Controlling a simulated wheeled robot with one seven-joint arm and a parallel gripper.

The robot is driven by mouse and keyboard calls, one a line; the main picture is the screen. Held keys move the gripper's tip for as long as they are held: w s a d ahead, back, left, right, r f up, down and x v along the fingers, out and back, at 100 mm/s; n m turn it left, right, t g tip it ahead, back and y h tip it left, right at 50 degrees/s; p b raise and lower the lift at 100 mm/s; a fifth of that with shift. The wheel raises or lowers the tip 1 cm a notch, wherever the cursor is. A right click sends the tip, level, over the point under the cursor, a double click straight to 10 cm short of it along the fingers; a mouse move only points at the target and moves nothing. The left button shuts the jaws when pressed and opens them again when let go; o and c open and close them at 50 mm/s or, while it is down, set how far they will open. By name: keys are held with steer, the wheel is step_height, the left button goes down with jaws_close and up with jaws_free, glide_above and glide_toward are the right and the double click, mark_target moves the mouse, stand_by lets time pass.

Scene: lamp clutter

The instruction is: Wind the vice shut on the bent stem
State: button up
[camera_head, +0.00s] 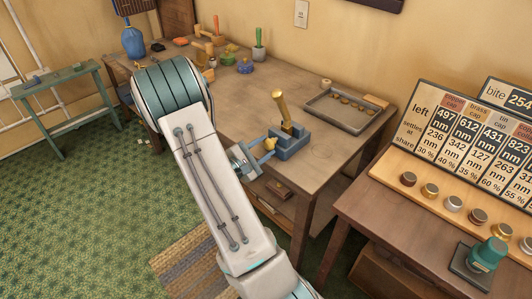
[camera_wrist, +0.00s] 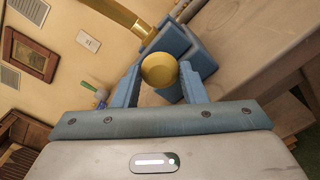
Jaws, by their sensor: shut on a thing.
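The blue-grey vice (camera_head: 292,146) stands on the workbench near its front edge, and it also shows in the wrist view (camera_wrist: 186,48). A brass-coloured bent stem (camera_head: 283,108) rises from the vice, leaning a little; its lower part shows in the wrist view (camera_wrist: 118,12). The vice's round brass knob (camera_wrist: 160,70) faces my gripper (camera_wrist: 158,80). My two fingers stand either side of the knob and are shut on it. In the head view my gripper (camera_head: 260,149) reaches the vice from the left. The gap between the vice's jaws cannot be made out.
A grey tray (camera_head: 335,112) with several small brass pieces lies right of the vice. A blue lamp (camera_head: 133,40) and small coloured items stand at the bench's far end. A side table on the right holds number boards (camera_head: 458,130), several caps and a green bottle (camera_head: 488,254).

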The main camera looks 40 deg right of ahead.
stand_by(0.4)
steer(key=shift+f+m+b, duration=0.25)
steer(key=shift+m+b, duration=0.25)
steer(key=shift+b, duration=0.2)
steer(key=shift+f+m+b, duration=0.1)
steer(key=shift+m+b, duration=0.6)
steer(key=shift+b, duration=0.55)
steer(key=shift+m+b, duration=0.4)
steer(key=shift+b, duration=0.05)
steer(key=shift+r+m, duration=0.3)
